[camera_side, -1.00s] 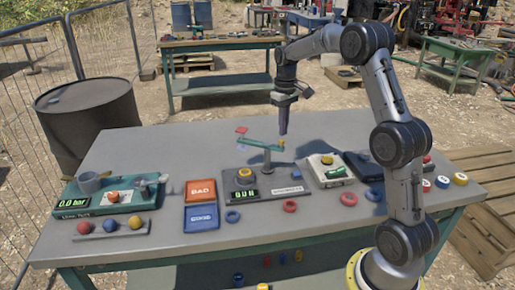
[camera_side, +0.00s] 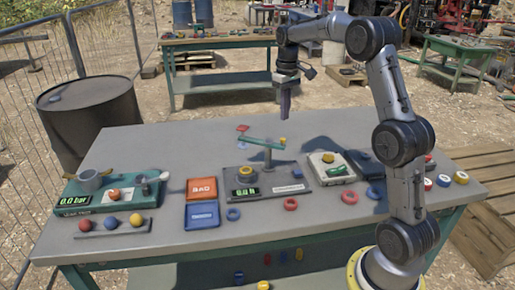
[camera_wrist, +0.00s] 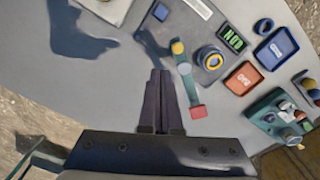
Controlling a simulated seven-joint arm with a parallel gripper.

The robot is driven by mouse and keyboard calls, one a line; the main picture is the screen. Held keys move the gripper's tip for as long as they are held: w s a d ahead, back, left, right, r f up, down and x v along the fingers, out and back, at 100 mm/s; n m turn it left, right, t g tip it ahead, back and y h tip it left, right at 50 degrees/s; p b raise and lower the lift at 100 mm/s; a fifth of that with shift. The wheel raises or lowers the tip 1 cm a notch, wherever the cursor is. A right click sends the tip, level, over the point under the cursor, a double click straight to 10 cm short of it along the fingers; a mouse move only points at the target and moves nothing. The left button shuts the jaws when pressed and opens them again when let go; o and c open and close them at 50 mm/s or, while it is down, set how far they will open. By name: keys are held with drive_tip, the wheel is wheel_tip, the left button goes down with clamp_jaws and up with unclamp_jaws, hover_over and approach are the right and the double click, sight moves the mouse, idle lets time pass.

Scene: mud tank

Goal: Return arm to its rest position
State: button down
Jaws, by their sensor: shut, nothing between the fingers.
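My gripper (camera_side: 285,114) hangs above the back of the grey table (camera_side: 150,150), pointing down, its fingers shut together and empty. The shut fingers also show in the wrist view (camera_wrist: 160,78). Below and left of them stands a small balance with a green beam (camera_side: 262,141), a red square at its left end and a yellow piece at its right end. In the side view the fingertips are clear of the beam. My arm rises from the table's right front corner and bends over toward the back.
Around the balance are a display box (camera_side: 246,191), a red BAD tray (camera_side: 202,188), a blue tray (camera_side: 202,215), several coloured rings, a pressure unit (camera_side: 75,198) and a row of balls (camera_side: 111,223). A black barrel (camera_side: 88,110) stands at the left. The air around my gripper is clear.

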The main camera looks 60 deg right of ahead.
drive_tip(key=s+a+r+n+t, duration=0.2)
drive_tip(key=s+a+r, duration=0.2)
drive_tip(key=a+r, duration=0.3)
drive_tip(key=s+a+r+n+t, duration=0.1)
drive_tip(key=s+a+r, duration=0.4)
drive_tip(key=a, duration=0.5)
drive_tip(key=s+a+f+n+t, duration=0.1)
drive_tip(key=s+a, duration=0.2)
drive_tip(key=s, duration=0.2)
drive_tip(key=s+a+f+t, duration=0.1)
drive_tip(key=s+a+f, duration=0.15)
drive_tip(key=s, duration=0.35)
drive_tip(key=s+a+f+m, duration=0.1)
drive_tip(key=s+f, duration=0.3)
drive_tip(key=f, duration=0.2)
drive_tip(key=shift+s+a+f+t, duration=0.25)
drive_tip(key=shift+s+a+t, duration=0.05)
drive_tip(key=shift+s+a, duration=0.05)
